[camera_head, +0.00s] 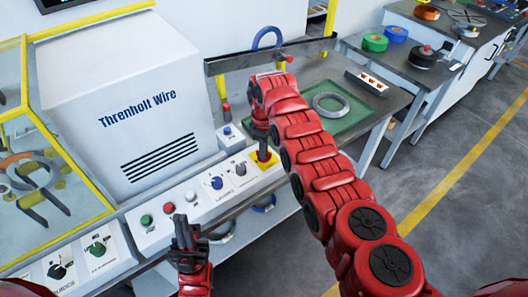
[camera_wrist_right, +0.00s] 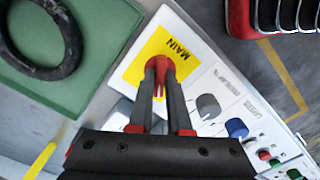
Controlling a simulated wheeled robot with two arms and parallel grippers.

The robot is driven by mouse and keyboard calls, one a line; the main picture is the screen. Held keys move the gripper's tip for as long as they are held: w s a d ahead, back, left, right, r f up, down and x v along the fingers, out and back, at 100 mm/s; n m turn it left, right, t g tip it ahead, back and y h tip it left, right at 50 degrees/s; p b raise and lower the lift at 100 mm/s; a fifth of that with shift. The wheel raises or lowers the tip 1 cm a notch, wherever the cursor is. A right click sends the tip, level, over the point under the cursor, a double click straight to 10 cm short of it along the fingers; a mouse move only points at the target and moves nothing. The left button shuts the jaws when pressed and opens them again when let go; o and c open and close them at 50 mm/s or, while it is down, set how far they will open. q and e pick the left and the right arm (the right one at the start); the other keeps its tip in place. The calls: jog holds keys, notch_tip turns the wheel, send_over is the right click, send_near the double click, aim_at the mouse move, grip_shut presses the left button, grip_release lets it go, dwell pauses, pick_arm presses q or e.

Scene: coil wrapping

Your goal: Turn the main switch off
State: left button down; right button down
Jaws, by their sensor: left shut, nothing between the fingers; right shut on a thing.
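The main switch is a red knob (camera_wrist_right: 160,65) on a yellow plate (camera_wrist_right: 183,50) marked MAIN, seen in the right wrist view. The yellow plate (camera_head: 268,164) also shows in the head view at the right end of the control panel, with the knob mostly hidden there. My right gripper (camera_wrist_right: 159,72) is shut on the red knob, a finger on each side of it. In the head view my right gripper (camera_head: 263,151) reaches down onto the plate. My left gripper (camera_head: 180,222) is shut and empty, in front of the panel near the red and white buttons.
The white panel (camera_head: 190,207) carries several knobs and buttons beside the main switch. A white machine (camera_head: 130,95) marked Threnholt Wire stands behind it. A coil (camera_head: 331,104) lies on a green mat (camera_head: 352,122). A yellow-framed enclosure (camera_head: 50,160) stands at the left.

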jog(key=n+b, duration=0.5)
jog(key=shift+f+n, duration=0.15)
jog(key=shift+n, duration=0.15)
jog(key=n, duration=0.1)
jog(key=n+b, duration=0.1)
jog(key=shift+w+r+n, duration=0.1)
jog(key=shift+r+n, duration=0.1)
jog(key=shift+n, duration=0.1)
jog(key=shift+n+b, duration=0.4)
jog(key=shift+n, duration=1)
jog(key=c, duration=0.9)
grip_release()
jog(key=shift+o, duration=0.2)
jog(key=shift+r, duration=0.15)
